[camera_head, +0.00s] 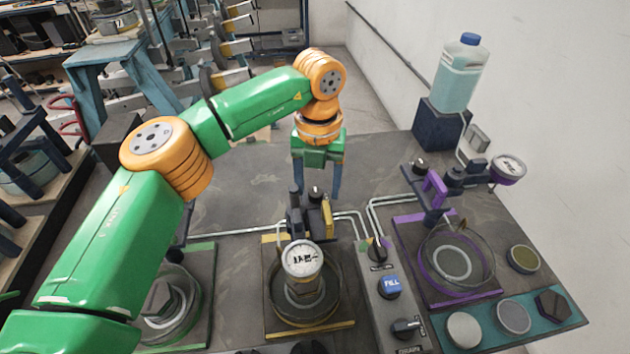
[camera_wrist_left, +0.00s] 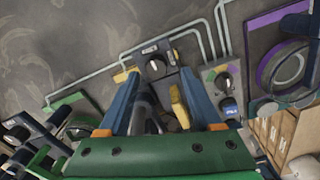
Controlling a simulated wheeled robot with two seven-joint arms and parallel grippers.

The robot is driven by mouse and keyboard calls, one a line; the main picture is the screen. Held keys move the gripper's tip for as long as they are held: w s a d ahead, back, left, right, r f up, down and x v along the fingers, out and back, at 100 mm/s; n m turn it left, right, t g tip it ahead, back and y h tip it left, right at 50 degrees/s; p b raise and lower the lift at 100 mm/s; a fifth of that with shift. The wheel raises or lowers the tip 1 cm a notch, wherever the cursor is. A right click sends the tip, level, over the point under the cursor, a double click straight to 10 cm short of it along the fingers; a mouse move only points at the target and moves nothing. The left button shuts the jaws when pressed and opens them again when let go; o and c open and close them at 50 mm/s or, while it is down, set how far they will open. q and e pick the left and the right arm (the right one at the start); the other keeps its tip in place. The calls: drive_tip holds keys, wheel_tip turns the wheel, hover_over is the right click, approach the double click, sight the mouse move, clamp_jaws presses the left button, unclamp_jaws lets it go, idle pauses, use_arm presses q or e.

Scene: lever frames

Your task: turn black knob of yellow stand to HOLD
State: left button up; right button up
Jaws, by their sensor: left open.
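The yellow stand (camera_head: 346,323) stands at the middle front of the table, with a round gauge (camera_head: 302,259) above its ring. Its black knob (camera_head: 317,193) sits on a dark block behind the gauge. In the left wrist view the knob (camera_wrist_left: 156,66) shows from above, with small pale labels beside it too small to read. A yellow lever (camera_head: 327,218) is next to the block. My left gripper (camera_head: 316,188) points down, open, its blue fingers (camera_wrist_left: 158,74) on either side of the knob, with gaps in the wrist view. I cannot tell the knob's setting.
A grey panel (camera_head: 372,300) with a blue FILL button (camera_head: 391,286) and black knobs stands to the right. Beyond it is a purple stand (camera_head: 406,240). A green stand (camera_head: 208,270) is partly behind my left arm.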

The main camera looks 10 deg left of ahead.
use_arm(q)
drive_tip(key=shift+a+f, duration=0.1)
drive_tip(key=shift+f, duration=0.35)
drive_tip(key=shift+w+a+f, duration=0.2)
drive_tip(key=shift+w+f, duration=0.1)
drive_tip(key=shift+f, duration=0.05)
drive_tip(key=shift+s+r, duration=0.1)
clamp_jaws()
